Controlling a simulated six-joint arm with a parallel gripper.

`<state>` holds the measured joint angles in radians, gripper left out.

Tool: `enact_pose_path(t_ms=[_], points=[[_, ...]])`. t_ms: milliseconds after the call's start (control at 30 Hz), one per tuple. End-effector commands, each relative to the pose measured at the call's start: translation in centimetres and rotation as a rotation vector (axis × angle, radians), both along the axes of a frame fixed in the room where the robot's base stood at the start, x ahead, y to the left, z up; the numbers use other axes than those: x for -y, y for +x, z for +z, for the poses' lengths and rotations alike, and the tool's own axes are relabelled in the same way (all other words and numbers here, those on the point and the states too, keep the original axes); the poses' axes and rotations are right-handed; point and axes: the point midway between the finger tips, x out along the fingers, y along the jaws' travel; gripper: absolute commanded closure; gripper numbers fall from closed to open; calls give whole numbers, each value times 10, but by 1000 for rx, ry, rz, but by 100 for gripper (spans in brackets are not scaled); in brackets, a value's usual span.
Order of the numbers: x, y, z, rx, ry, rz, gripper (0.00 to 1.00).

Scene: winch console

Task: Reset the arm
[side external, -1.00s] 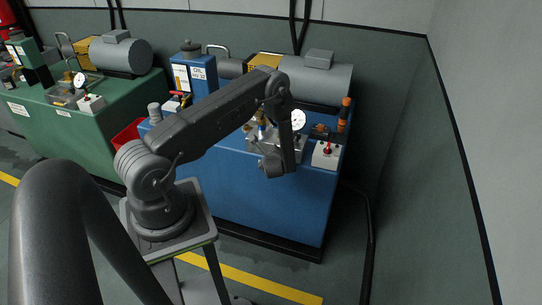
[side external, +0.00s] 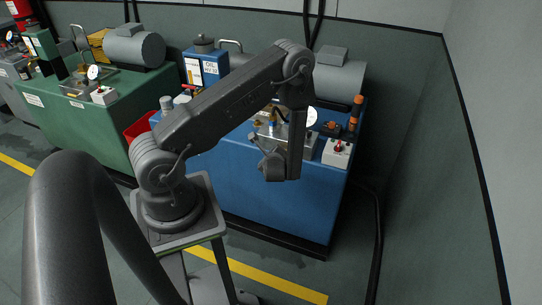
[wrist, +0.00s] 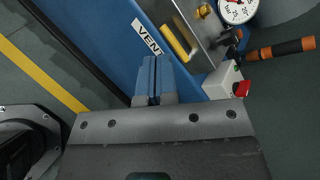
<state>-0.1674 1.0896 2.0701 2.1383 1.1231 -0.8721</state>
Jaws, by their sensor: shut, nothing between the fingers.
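My arm stands on its pedestal in front of the blue winch console (side external: 235,185), reaching over its front in the side view. My gripper (side external: 271,168) hangs down in front of the console's upper front edge, small and partly turned away there. In the wrist view my gripper's (wrist: 153,82) two fingers lie together, shut with nothing between them. Their tips point toward the VENT label (wrist: 147,38) on the console. I cannot tell the exact gap to the console.
A white switch box (side external: 337,152) with a red knob (wrist: 242,88) and a pressure gauge (wrist: 237,8) are close by. A yellow handle (wrist: 178,42) and an orange-and-black handle (wrist: 285,49) are also near. A green console (side external: 90,125) stands left. Floor in front is open.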

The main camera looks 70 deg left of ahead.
Motion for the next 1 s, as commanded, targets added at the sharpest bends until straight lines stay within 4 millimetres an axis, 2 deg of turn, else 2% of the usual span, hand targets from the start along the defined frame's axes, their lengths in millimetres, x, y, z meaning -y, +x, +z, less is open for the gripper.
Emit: enact_pose_path(t_ms=[100,267,333,467,500,667,800,1000], points=[[10,-9,9,1,0,-1,100],[14,-14,18,6,4,11,100],[15,-15,30,21,10,40,100],[17,-18,71,70,17,155,100],[19,-21,87,90,15,203,100],[36,-38,142,169,-47,401,100],[60,-57,180,236,-158,552,100],[107,-80,223,334,-396,713,100]])
